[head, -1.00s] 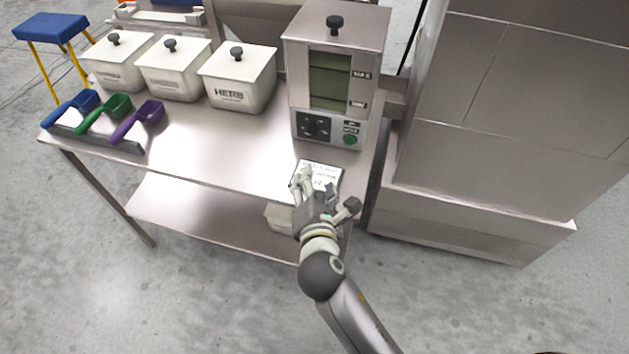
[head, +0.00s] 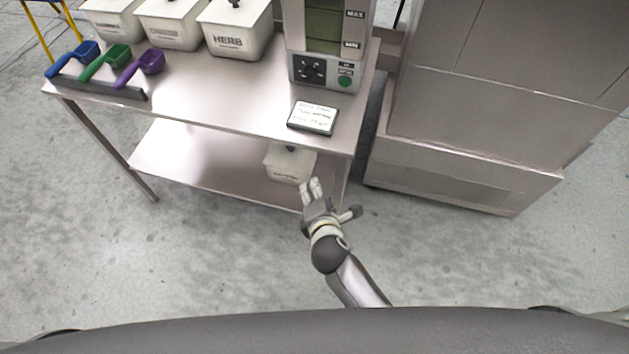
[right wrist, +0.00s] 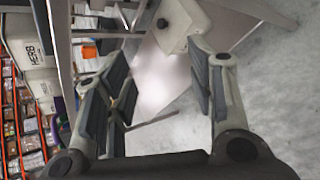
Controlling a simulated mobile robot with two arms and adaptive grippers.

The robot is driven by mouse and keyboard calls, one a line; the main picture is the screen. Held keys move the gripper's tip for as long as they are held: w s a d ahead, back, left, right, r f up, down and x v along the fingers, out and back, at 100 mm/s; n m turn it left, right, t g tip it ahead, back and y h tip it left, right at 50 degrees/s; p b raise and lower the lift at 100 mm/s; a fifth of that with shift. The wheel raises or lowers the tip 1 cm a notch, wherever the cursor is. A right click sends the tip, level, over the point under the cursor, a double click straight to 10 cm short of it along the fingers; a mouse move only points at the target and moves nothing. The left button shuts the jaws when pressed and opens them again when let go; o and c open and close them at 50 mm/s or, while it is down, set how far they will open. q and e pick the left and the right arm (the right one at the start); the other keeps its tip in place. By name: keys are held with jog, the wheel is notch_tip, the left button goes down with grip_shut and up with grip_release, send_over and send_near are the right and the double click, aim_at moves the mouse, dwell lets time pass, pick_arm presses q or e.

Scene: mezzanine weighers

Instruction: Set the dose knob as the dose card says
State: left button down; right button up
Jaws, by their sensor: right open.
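The dose knob (head: 309,69) is a dark round knob on the front panel of the grey dosing machine (head: 325,85), right of the bins. Its setting is too small to read. The dose card (head: 312,116) is a white card with a dark edge, lying on the table top in front of the machine. It carries a few lines of writing that I cannot read. My right gripper (head: 331,200) is open and empty in front of the table's front edge, apart from card and knob. It also shows open in the right wrist view (right wrist: 160,100). My left gripper is not in view.
White lidded bins (head: 234,30), one marked HERB, stand at the back left. Blue, green and purple scoops (head: 138,68) lie on a rack. Another white bin (head: 289,163) is on the lower shelf (head: 190,160). A large metal cabinet (head: 470,150) stands right of the table.

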jog(key=shift+s+d+f+m+g, duration=0.15)
jog(key=shift+s+f+m, duration=0.1)
jog(key=shift+f, duration=0.4)
jog(key=shift+s+d+f+m+g, duration=0.15)
jog(key=shift+s+f, duration=0.1)
jog(key=shift+f, duration=0.4)
